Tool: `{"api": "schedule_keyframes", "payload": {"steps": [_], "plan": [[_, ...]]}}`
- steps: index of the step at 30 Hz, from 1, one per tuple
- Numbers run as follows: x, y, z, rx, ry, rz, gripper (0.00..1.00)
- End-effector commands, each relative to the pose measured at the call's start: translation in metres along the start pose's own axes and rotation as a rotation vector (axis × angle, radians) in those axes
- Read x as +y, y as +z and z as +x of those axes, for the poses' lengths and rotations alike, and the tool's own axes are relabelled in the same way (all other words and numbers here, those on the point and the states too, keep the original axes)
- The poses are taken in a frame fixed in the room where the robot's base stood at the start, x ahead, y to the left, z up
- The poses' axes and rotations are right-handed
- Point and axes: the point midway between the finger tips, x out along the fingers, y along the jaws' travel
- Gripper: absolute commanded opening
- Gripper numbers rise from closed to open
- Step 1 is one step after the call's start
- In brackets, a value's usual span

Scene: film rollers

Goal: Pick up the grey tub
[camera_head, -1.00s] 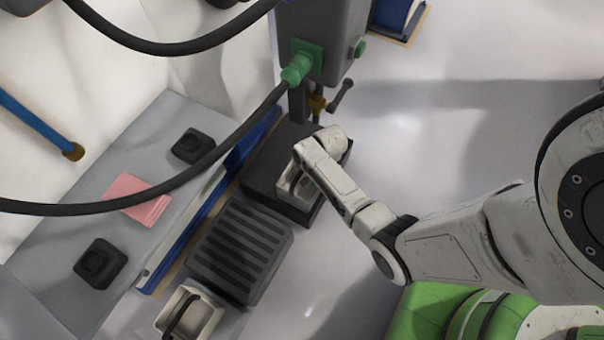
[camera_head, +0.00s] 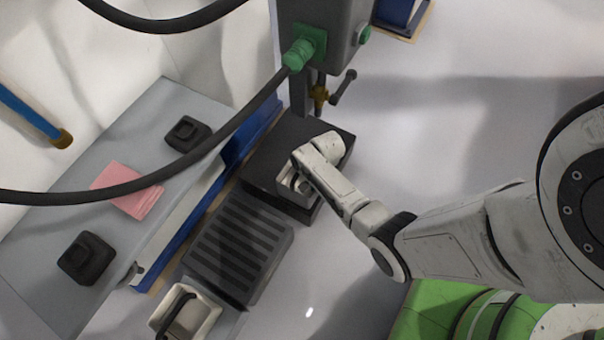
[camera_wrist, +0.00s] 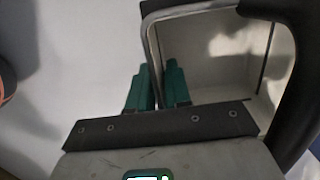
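A pale grey tub (camera_head: 284,181) sits on the dark block, partly hidden by my wrist in the head view. In the wrist view the tub (camera_wrist: 218,75) is close, with its pale inside, a grey rim and a dark handle at the right. My gripper's green fingers (camera_wrist: 158,75) are close together, one on each side of the tub's near left wall, and look shut on it. The fingertips are hidden behind my wrist in the head view.
The dark block (camera_head: 262,160) lies under a grey machine column (camera_head: 325,40) with a green-ended cable. A ribbed dark block (camera_head: 238,250) and another pale tub with a black handle (camera_head: 190,318) stand in front. A blue-edged bench (camera_head: 150,235) is at left.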

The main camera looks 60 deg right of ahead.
Motion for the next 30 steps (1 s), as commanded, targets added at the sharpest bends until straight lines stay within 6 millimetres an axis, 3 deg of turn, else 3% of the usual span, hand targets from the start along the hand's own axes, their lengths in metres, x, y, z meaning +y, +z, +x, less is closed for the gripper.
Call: {"api": "schedule_keyframes", "payload": {"steps": [6, 23, 30], "plan": [[0.000, 0.000, 0.000, 0.000, 0.000, 0.000, 0.00], [-0.001, 0.000, -0.002, 0.001, -0.001, 0.000, 0.00], [-0.001, 0.003, -0.025, 0.001, -0.002, -0.001, 0.00]]}}
